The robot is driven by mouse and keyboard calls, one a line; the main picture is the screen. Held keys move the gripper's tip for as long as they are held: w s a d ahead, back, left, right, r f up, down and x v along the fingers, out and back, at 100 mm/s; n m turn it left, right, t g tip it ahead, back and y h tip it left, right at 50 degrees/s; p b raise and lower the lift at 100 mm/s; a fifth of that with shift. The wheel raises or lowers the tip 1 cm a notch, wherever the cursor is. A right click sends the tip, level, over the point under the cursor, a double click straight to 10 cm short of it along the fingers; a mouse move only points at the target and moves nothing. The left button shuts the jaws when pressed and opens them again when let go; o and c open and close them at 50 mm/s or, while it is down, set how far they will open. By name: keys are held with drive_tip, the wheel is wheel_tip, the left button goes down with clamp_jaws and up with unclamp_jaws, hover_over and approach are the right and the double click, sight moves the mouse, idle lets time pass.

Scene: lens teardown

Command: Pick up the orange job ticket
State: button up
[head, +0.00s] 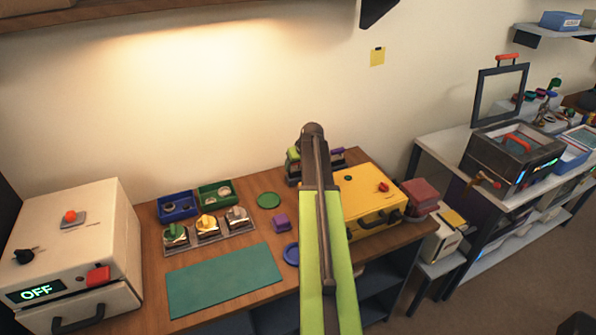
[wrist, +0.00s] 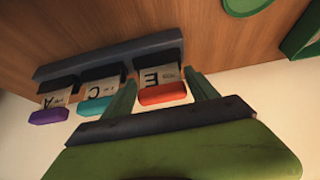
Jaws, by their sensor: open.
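The orange job ticket (wrist: 162,92) is in the wrist view, a pale card marked E with an orange end, standing in a dark rack (wrist: 110,56). Beside it in the same rack are a teal ticket (wrist: 96,105) marked C and a purple ticket (wrist: 46,115) marked A. My gripper (wrist: 161,80) is open, with one green finger on each side of the orange ticket; I cannot tell whether either finger touches it. In the head view my arm hides the orange ticket, and part of the purple ticket (head: 337,154) shows just right of the arm.
A yellow case (head: 368,190) stands close right of the rack. A green disc (head: 268,200), a purple block (head: 280,221) and a blue dish (head: 291,253) lie left of my arm. The teal mat (head: 225,278) is bare. The wall is close behind the rack.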

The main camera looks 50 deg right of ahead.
drive_tip(key=shift+r, duration=0.15)
drive_tip(key=c, duration=1.1)
drive_tip(key=shift+r, duration=0.1)
drive_tip(key=shift+r+p, duration=0.3)
drive_tip(key=shift+p, duration=0.1)
wheel_tip(320, 180, up, 4)
drive_tip(key=p, duration=0.4)
drive_tip(key=s+d+r+p, duration=0.6)
drive_tip(key=s, duration=0.4)
drive_tip(key=shift+r, duration=0.15)
wheel_tip(320, 180, up, 5)
drive_tip(key=p, duration=0.5)
